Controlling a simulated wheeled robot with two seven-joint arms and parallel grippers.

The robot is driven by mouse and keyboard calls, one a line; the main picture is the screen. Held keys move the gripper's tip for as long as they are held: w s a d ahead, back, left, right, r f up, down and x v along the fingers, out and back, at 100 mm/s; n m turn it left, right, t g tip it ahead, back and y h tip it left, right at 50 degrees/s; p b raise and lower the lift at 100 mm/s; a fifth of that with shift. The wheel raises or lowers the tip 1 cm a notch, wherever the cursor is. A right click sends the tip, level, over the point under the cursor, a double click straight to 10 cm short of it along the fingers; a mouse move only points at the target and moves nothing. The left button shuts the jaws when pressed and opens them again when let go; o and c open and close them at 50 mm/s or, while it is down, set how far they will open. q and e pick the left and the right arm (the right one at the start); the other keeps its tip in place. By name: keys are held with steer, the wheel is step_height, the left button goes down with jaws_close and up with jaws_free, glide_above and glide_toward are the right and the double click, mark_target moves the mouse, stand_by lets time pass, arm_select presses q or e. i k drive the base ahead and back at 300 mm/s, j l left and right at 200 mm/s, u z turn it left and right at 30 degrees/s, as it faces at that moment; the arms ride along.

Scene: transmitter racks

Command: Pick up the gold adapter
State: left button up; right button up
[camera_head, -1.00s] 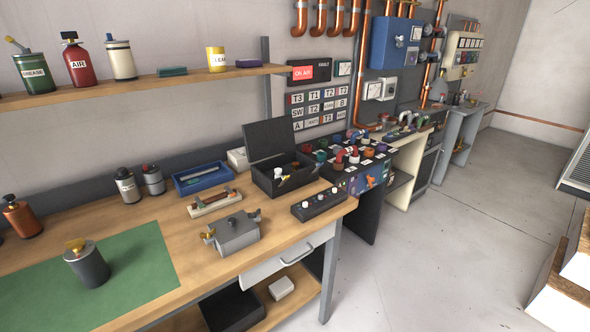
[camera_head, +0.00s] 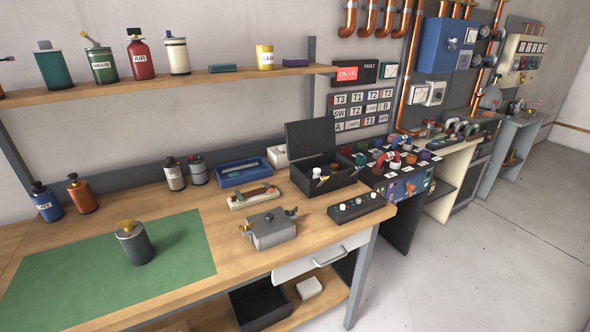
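A gold-coloured fitting (camera_head: 127,225) sits on top of a dark grey cylinder (camera_head: 136,247) that stands upright on the green mat (camera_head: 60,268). Another small gold-coloured part (camera_head: 246,230) shows at the left side of a grey metal box (camera_head: 272,231) on the bench. Which of these is the gold adapter I cannot tell for certain. Neither of my grippers is in view.
The wooden bench (camera_head: 222,262) also holds a blue tray (camera_head: 243,173), an open black case (camera_head: 330,186), a black knob box (camera_head: 356,207) and several bottles. A shelf (camera_head: 200,77) with cans runs above. The mat around the cylinder is clear. Open floor (camera_head: 480,270) lies right.

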mark_target(334, 166)
steer(key=i+l+u, duration=0.15)
steer(key=u, duration=0.3)
steer(key=l+u, duration=0.45)
steer(key=i+l+u, duration=0.1)
steer(key=l+u, duration=0.6)
steer(key=u, duration=0.2)
